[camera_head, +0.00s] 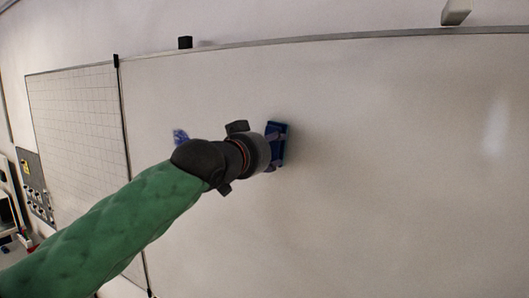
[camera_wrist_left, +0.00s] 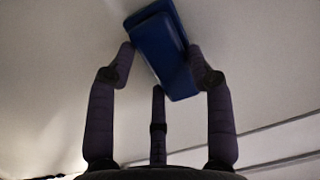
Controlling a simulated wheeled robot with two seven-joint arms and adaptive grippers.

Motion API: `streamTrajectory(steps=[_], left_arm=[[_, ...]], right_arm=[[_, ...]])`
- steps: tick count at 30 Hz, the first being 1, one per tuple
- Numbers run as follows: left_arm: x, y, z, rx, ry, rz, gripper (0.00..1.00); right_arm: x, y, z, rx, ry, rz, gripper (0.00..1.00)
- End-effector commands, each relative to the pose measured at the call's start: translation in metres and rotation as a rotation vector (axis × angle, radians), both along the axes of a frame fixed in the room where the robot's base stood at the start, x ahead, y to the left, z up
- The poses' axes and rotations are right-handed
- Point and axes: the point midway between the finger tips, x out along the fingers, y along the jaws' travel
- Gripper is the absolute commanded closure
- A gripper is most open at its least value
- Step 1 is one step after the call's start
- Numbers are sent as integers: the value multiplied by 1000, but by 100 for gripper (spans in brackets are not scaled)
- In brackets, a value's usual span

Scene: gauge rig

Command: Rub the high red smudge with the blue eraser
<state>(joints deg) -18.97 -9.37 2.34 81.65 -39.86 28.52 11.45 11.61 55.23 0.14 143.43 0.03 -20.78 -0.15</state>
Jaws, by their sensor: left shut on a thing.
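The blue eraser (camera_head: 278,143) is at the whiteboard (camera_head: 400,180), held by my left gripper (camera_head: 270,150). In the left wrist view the eraser (camera_wrist_left: 163,52) sits tilted between the fingers of my left gripper (camera_wrist_left: 165,75), which is shut on it. The eraser is against or very near the board; I cannot tell whether it touches. A blue smudge (camera_head: 180,137) shows on the board, left of the eraser and just above my wrist. No red smudge shows; the gripper and eraser hide part of the board. My right gripper is not in view.
A gridded board panel (camera_head: 75,140) is at the left. A wall panel with several knobs (camera_head: 35,185) is at far left. The board's right side is clear.

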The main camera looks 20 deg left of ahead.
Motion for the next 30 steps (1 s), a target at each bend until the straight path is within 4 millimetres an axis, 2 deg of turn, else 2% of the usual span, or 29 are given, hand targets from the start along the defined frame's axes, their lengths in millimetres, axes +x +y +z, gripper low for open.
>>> streamTrajectory(steps=[16, 23, 30], left_arm=[[-3, -35, -1, 1, 0, -3, 74], [-3, -35, -1, 0, 1, -1, 74], [-2, -19, 1, -1, 2, 2, 74]], right_arm=[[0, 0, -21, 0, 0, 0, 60], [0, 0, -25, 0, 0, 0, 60], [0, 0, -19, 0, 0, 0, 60]])
